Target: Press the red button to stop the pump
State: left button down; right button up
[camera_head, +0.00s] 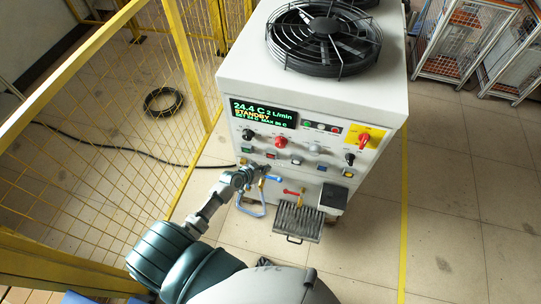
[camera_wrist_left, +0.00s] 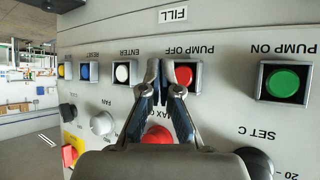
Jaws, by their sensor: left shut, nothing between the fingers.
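The red button (camera_wrist_left: 184,76), labelled PUMP OFF, sits in a square frame on the grey control panel; the wrist picture is upside down. It also shows small in the head view (camera_head: 270,155), in the lower row of buttons. My left gripper (camera_wrist_left: 163,72) is shut and empty. Its fingertips overlap the left edge of the red button's frame in the wrist view, and I cannot tell whether they touch the panel. In the head view my left gripper (camera_head: 261,171) is just below the button row. My right gripper is not in view.
The green PUMP ON button (camera_wrist_left: 282,83) and white ENTER button (camera_wrist_left: 122,73) flank the red one. A red knob (camera_wrist_left: 157,135) lies behind the fingers. The display (camera_head: 262,112) reads STANDBY. Blue and red handled valves (camera_head: 292,192) and a grille tray (camera_head: 298,221) stick out below. A yellow fence (camera_head: 95,150) stands left.

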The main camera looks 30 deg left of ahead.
pick_arm(q)
jog(key=shift+s+d+p, duration=0.25)
jog(key=shift+s+p, duration=0.1)
jog(key=shift+s, duration=0.7)
jog(key=shift+s, duration=0.1)
jog(key=s+d+p, duration=0.2)
jog(key=s+p, duration=0.2)
jog(key=s, duration=0.6)
jog(key=shift+s+d, duration=0.3)
